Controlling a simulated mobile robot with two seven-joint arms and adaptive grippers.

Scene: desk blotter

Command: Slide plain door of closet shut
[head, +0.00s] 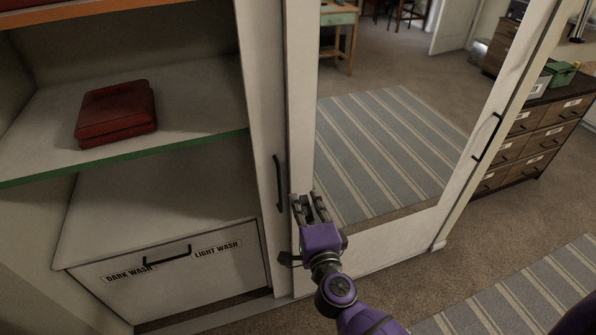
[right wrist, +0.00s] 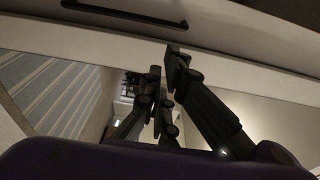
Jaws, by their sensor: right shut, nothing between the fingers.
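The plain closet door (head: 262,110) shows as a narrow white strip at the right of the open closet bay, with the rest hidden behind the mirrored door (head: 303,100). Its upright black handle (head: 278,183) is near that visible strip. My right gripper (head: 308,200) is shut and empty, just right of the handle, in front of the mirrored door's left frame. In the right wrist view, the fingers (right wrist: 165,75) point toward a white panel with a black handle (right wrist: 125,12); whether they touch it I cannot tell. My left gripper is not in view.
The open bay holds a shelf with a green edge (head: 130,160), a red case (head: 116,113) and a drawer labelled dark wash and light wash (head: 185,275). The mirrored door has its own handle (head: 487,138). A striped rug (head: 520,300) lies on the carpet at right.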

